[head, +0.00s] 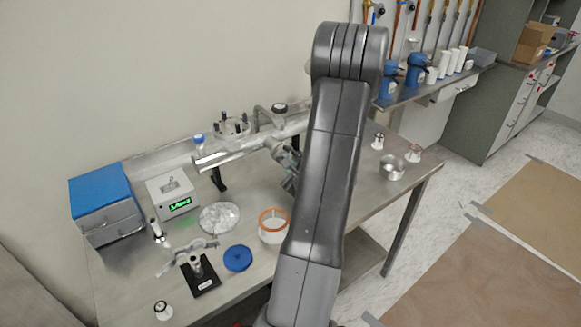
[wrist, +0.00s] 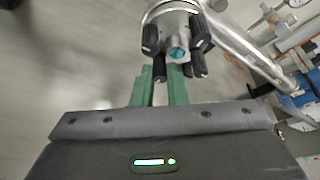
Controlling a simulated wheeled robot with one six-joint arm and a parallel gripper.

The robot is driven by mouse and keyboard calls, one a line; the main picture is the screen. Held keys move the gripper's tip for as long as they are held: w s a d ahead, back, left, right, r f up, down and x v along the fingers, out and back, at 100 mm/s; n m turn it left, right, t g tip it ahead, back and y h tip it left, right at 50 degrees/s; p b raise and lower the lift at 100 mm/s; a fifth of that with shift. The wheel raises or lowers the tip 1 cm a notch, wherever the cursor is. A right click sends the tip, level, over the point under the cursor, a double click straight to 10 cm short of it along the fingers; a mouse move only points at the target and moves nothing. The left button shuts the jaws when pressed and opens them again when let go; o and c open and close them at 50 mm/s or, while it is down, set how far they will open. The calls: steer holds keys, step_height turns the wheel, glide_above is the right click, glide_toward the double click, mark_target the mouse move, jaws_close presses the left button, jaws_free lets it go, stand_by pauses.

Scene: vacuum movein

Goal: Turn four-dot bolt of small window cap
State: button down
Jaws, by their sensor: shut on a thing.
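In the wrist view, the small window cap (wrist: 178,22) is a round metal end with a teal window (wrist: 178,53) and several black-handled bolts around it. My gripper's two green fingers (wrist: 161,84) reach up to its near edge. They are shut on one black bolt handle (wrist: 159,68). Other black bolt handles (wrist: 198,66) sit just right of the fingers. No dot marks can be made out, so I cannot tell which bolt this is. In the head view, my arm hides the cap and most of my gripper.
A metal tube (head: 235,153) stands on supports along the back of the steel table (head: 345,215). A blue box (head: 98,195), a grey readout unit (head: 173,196), a blue disc (head: 238,258), an orange-rimmed ring (head: 273,218) and a metal cup (head: 391,167) are on the table.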

steer(key=m+g+p, duration=0.1)
steer(key=m+y+p, duration=0.1)
steer(key=m, duration=0.1)
steer(key=shift+d+r+g+p, duration=0.15)
steer(key=shift+r+g+p, duration=0.1)
steer(key=shift+g+p, duration=0.15)
steer(key=shift+w+m+g+y+p, duration=0.1)
steer(key=shift+m+g+y+p, duration=0.4)
steer(key=shift+m+y+p, duration=0.5)
steer(key=m+p, duration=0.1)
steer(key=m+g+y+p, duration=0.1)
steer(key=m, duration=0.1)
steer(key=shift+w+d+f, duration=0.1)
steer(key=shift+d+f, duration=0.05)
steer(key=shift+d, duration=0.05)
steer(key=shift+f+m+g+y+p, duration=0.1)
steer(key=shift+m+g+y+p, duration=0.4)
steer(key=shift+m+y, duration=0.8)
steer(key=shift+m, duration=0.3)
steer(key=c, duration=1.4)
jaws_free()
steer(key=shift+c, duration=0.2)
steer(key=shift+d, duration=0.15)
